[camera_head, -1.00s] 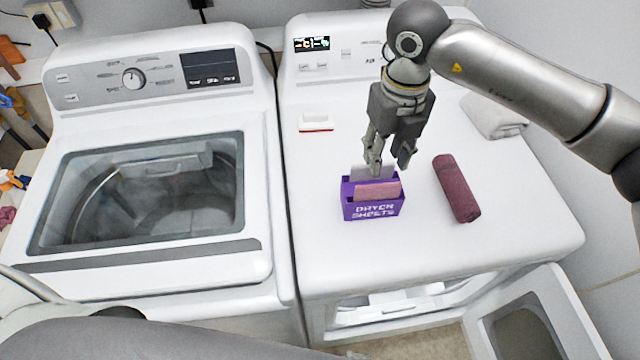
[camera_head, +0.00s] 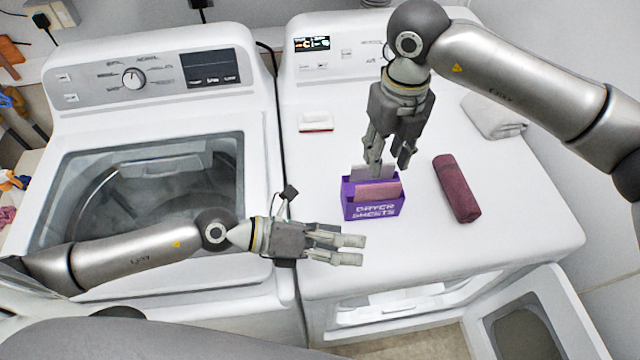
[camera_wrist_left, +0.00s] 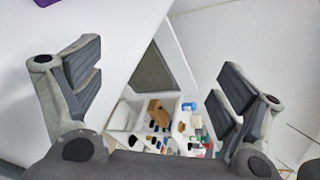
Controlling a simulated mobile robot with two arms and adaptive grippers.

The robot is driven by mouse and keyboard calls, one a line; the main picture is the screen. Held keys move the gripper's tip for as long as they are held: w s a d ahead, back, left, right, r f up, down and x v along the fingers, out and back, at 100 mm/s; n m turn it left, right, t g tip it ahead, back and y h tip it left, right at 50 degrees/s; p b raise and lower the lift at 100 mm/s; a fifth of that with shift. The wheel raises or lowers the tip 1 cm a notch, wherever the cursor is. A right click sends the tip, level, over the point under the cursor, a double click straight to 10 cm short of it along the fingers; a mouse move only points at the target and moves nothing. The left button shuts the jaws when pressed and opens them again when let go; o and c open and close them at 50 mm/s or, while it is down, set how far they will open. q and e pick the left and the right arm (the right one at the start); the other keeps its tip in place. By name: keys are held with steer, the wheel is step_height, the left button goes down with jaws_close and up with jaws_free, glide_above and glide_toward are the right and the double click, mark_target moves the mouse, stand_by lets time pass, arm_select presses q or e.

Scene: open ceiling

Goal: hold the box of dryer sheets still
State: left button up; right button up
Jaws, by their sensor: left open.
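The purple box of dryer sheets (camera_head: 374,208) stands upright on the white dryer top, with a pink sheet and a pale sheet in it. A purple corner of it (camera_wrist_left: 62,14) shows at the top left of the left wrist view. My right gripper (camera_head: 390,170) points down just above and behind the box; its fingertips overlap the pale sheet, and I cannot tell if they grip it. My left gripper (camera_head: 350,250) is open and empty, in front of the box and apart from it. It also shows in the left wrist view (camera_wrist_left: 160,95).
A rolled maroon towel (camera_head: 457,188) lies right of the box. A folded grey cloth (camera_head: 493,115) is at the back right, and a red-and-white item (camera_head: 316,122) at the back left. The washer (camera_head: 150,185) is at left; the dryer door (camera_head: 535,320) hangs open at the lower right.

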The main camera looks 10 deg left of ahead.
mark_target(344, 190)
arm_select(q)
steer(key=w+a+m, duration=0.2)
steer(key=w+m, duration=0.1)
steer(key=w+a+m, duration=0.2)
steer(key=w+m, duration=0.1)
steer(key=w+a+m+y, duration=0.1)
steer(key=w+a+m, duration=0.1)
steer(key=w+m, duration=0.1)
steer(key=shift+w+a+f, duration=0.15)
steer(key=shift+w+f, duration=0.1)
steer(key=shift+w, duration=0.25)
steer(key=shift+w+a+r+m, duration=0.15)
steer(key=shift+w+a+m, duration=0.15)
steer(key=shift+w+m, duration=0.25)
steer(key=shift+w+d, duration=0.15)
steer(key=shift+d, duration=0.15)
steer(key=x, duration=1)
steer(key=shift+w, duration=0.1)
steer(key=c, duration=0.9)
steer(key=shift+c, duration=0.2)
